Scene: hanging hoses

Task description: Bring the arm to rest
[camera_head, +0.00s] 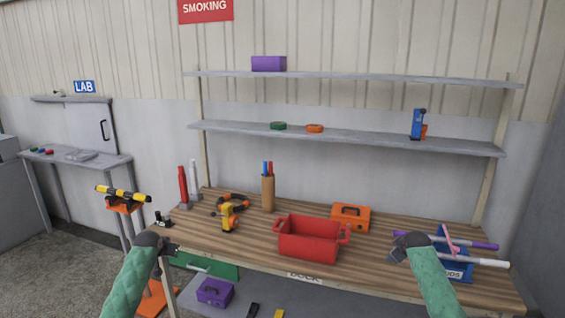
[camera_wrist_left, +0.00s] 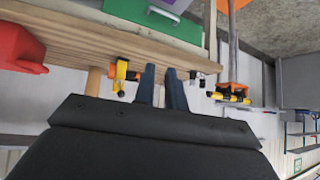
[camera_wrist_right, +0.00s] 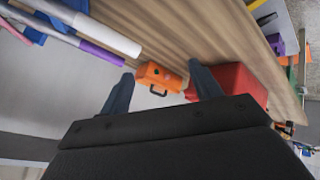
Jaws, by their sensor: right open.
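My left gripper (camera_head: 174,247) is above the front left edge of the wooden workbench (camera_head: 265,250). In the left wrist view its two dark fingers (camera_wrist_left: 162,68) are close together with a narrow gap and no object seen between them. My right gripper (camera_head: 396,252) is above the right part of the bench, left of the blue holder (camera_head: 458,268). In the right wrist view its fingers (camera_wrist_right: 161,69) are wide apart and empty, with the orange case (camera_wrist_right: 160,77) showing beyond the gap. Both green-sleeved arms come in from the bottom of the head view.
A red bin (camera_head: 308,240) stands mid-bench, with an orange case (camera_head: 350,216) behind it. A yellow drill (camera_head: 229,216) and a brown pen cup (camera_head: 268,194) stand left. White and purple rods (camera_head: 484,262) lie across the blue holder. A purple box (camera_head: 215,292) is below the bench.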

